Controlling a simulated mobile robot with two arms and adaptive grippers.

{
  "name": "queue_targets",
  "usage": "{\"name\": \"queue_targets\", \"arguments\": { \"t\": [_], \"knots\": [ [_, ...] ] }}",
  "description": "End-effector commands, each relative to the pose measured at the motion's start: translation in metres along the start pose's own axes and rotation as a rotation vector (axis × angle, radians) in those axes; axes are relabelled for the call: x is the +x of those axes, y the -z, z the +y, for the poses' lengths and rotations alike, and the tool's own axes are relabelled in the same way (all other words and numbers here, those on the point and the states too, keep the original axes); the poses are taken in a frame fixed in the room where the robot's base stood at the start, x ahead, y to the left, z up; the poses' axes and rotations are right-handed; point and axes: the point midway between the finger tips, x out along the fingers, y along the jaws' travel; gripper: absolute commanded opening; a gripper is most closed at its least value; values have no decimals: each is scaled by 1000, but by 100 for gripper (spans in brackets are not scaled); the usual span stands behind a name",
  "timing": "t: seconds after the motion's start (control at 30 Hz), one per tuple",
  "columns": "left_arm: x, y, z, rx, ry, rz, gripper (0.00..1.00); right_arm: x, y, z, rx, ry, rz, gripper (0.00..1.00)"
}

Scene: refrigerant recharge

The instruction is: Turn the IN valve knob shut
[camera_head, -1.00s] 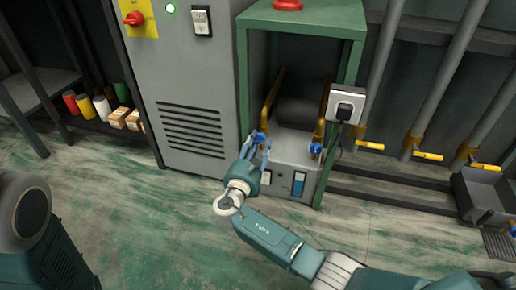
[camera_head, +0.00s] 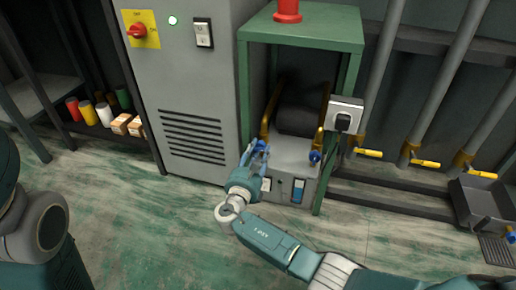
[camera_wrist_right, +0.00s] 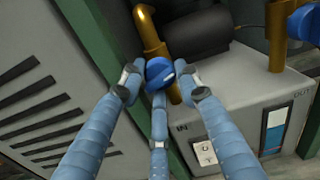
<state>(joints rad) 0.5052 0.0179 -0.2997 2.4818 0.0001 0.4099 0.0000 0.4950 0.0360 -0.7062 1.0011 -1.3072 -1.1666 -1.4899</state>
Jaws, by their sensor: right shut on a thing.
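The blue IN valve knob (camera_wrist_right: 158,70) sits at the foot of a brass pipe above the "IN" label in the right wrist view. In the head view the knob (camera_head: 261,146) is partly hidden by my fingers. My right gripper (camera_wrist_right: 160,83) has its blue fingers around the knob, shut on it. In the head view this gripper (camera_head: 257,152) reaches the machine's front from below. A second blue knob, on the OUT side (camera_head: 315,156), is to the right; it also shows in the wrist view (camera_wrist_right: 304,22). My left gripper is out of view.
A green frame (camera_head: 243,95) surrounds the machine, with an upright close left of my fingers. A grey cabinet (camera_head: 190,90) stands left. A black-and-white socket box (camera_head: 343,114) juts out at the right. Open floor lies in front.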

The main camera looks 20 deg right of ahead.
Motion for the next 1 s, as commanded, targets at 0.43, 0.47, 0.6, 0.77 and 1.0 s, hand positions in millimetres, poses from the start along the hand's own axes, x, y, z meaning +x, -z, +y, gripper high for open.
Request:
{"name": "queue_targets", "arguments": {
  "t": [0.43, 0.47, 0.6, 0.77, 1.0],
  "knots": [
    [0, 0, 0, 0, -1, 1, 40, 0, 2, -1, -1, 3, 2, 40],
    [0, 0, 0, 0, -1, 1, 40, 0, 2, -1, -1, 2, 2, 40],
    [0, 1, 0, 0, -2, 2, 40, -2, 2, 0, 0, 1, 1, 40],
    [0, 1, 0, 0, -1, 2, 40, -20, 3, 0, 1, -1, 2, 40],
    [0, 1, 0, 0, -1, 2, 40, -72, 3, 0, 2, -1, 4, 40]
  ]
}}
